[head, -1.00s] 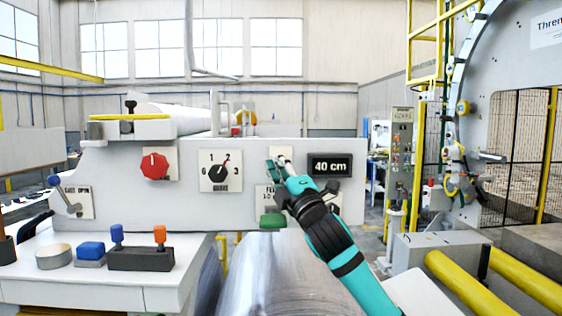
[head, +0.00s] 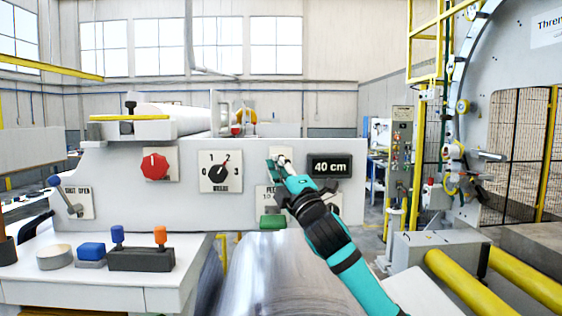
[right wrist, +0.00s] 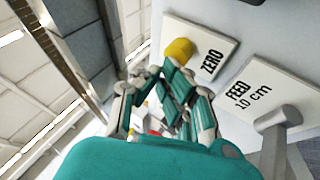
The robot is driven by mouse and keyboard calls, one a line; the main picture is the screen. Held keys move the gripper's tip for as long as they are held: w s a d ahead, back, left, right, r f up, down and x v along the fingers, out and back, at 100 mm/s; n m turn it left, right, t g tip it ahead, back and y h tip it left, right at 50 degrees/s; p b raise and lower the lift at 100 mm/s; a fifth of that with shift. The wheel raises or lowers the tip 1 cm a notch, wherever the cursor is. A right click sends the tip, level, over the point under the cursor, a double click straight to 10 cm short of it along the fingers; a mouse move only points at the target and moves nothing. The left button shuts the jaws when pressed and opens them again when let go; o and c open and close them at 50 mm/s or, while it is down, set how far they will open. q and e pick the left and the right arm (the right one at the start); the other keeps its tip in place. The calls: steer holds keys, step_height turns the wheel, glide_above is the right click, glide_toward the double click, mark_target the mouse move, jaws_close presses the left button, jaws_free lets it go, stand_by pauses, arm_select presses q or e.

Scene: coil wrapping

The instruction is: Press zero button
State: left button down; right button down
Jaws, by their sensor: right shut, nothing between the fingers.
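The zero button (right wrist: 178,50) is a yellow knob on a white plate marked ZERO (right wrist: 211,60) in the right wrist view. My right gripper (right wrist: 152,82) is shut and empty. In the head view my right gripper (head: 279,164) is in front of the ZERO plate (head: 283,151) and hides the button. My left gripper is not in view.
A lever plate (head: 75,202) is at left. A table with blue and orange controls (head: 141,259) stands in front.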

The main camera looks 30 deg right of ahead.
steer(key=shift+w+d, duration=0.25)
steer(key=shift+w, duration=0.15)
stand_by(0.4)
stand_by(0.4)
steer(key=shift+s+a, duration=0.5)
steer(key=shift+s, duration=0.35)
steer(key=s+a, duration=0.1)
steer(key=s, duration=0.2)
steer(key=s+a, duration=0.1)
steer(key=shift+s+a, duration=0.15)
steer(key=shift+a, duration=0.15)
steer(key=shift+f, duration=0.1)
stand_by(0.6)
